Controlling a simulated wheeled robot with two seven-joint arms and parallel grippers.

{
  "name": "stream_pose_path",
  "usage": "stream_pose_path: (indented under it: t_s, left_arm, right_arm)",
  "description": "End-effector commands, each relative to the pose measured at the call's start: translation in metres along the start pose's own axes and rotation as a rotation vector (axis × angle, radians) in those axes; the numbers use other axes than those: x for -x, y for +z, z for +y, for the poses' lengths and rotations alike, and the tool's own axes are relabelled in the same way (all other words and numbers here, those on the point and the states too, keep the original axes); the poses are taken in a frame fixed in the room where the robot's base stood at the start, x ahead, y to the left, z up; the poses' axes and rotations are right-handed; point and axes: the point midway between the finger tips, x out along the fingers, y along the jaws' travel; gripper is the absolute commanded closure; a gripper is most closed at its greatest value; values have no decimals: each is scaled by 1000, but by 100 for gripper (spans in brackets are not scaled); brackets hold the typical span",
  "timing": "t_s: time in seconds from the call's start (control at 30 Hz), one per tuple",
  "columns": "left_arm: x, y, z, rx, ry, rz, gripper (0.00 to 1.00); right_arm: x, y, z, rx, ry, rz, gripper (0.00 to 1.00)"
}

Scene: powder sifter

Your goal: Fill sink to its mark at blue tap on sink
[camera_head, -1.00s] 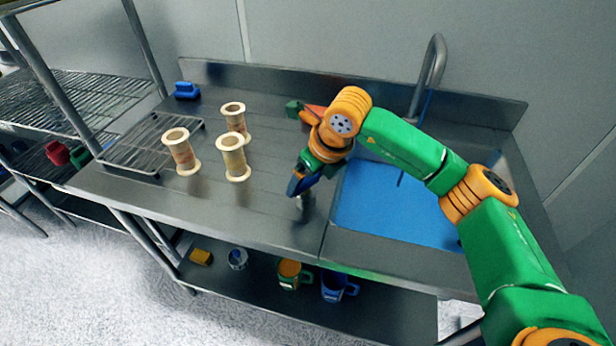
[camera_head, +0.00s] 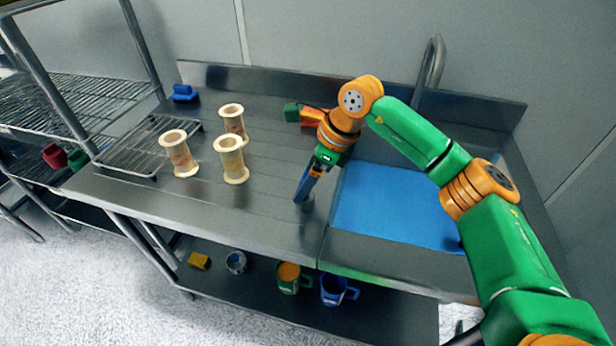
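The sink (camera_head: 350,250) is set into the right part of the steel counter. A flat blue surface (camera_head: 395,210) fills its visible basin; no fill mark can be made out. A grey gooseneck tap (camera_head: 436,62) rises behind the sink, its lower part hidden by my arm. No stream shows below the tap. My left gripper is not in view.
Several cream spools (camera_head: 232,160) stand on the counter at left, beside a wire rack (camera_head: 140,150). A blue object (camera_head: 185,94) and a red-green object (camera_head: 307,115) lie towards the back. Mugs (camera_head: 336,291) stand on the lower shelf. The counter's front middle is clear.

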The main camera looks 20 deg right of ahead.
Motion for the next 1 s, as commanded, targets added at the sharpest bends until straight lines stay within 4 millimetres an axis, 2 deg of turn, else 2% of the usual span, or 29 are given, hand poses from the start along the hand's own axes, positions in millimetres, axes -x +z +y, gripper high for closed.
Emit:
stream_pose_path:
  t_s: [0.5,0.53,0.8,0.87,1.0]
  left_arm:
    - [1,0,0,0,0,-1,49]
    - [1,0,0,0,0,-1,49]
    - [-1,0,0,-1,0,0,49]
    - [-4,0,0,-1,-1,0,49]
    - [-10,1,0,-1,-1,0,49]
  right_arm:
    - [1,2,0,20,5,-5,66]
    - [1,2,0,20,5,-5,2]
    - [4,1,-1,19,5,-3,0]
    - [12,1,-1,20,2,-6,0]
    - [43,1,-2,20,1,-7,0]
